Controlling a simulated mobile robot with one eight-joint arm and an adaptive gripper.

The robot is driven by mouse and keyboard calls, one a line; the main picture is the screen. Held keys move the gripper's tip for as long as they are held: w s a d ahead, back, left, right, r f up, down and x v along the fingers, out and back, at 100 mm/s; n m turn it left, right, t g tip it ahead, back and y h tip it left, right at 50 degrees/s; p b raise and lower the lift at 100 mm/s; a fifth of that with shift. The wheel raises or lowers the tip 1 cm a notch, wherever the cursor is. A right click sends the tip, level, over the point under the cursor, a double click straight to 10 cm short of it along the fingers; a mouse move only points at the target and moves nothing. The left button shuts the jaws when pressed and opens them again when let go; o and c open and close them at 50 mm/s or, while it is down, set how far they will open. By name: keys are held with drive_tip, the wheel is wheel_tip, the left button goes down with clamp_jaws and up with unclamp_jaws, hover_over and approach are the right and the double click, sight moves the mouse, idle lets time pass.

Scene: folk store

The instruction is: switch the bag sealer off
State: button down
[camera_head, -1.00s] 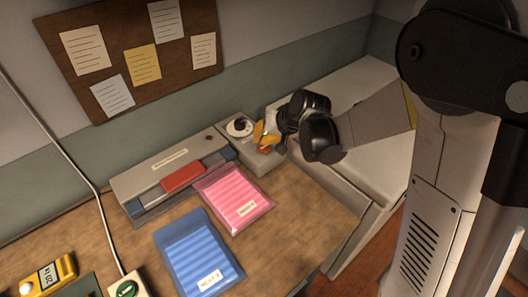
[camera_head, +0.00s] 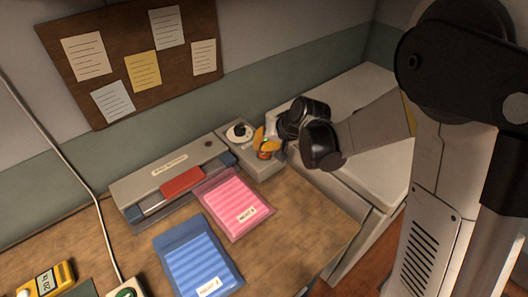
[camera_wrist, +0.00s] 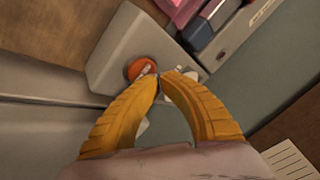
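The bag sealer (camera_head: 150,178) is a long grey machine with a red piece on its front, lying along the back of the table. At its right end is a grey control box (camera_head: 262,166) with a white dial and black knob (camera_head: 239,132). A round orange-red button (camera_head: 264,154) sits on this box and also shows in the wrist view (camera_wrist: 138,67). My gripper (camera_head: 263,142) is over the box with its yellow fingers pointing down at the button. In the wrist view its fingertips (camera_wrist: 160,77) nearly meet beside the button, with nothing visibly held. Contact with the button cannot be told.
A pink bag (camera_head: 226,197) and a blue bag (camera_head: 190,256) lie in front of the sealer. A yellow device (camera_head: 48,279) and a green-buttoned box (camera_head: 124,293) are at lower left. A pale cabinet (camera_head: 345,92) stands right of the table. A notice board hangs behind.

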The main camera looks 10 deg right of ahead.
sight(261, 152)
idle(0.4)
drive_tip(key=shift+f+b, duration=0.45)
drive_tip(key=shift+f, duration=0.05)
drive_tip(key=shift+r+p, duration=0.35)
drive_tip(key=shift+r, duration=0.15)
wheel_tip(261, 152, up, 6)
drive_tip(key=p, duration=0.4)
drive_tip(key=shift+p, duration=0.3)
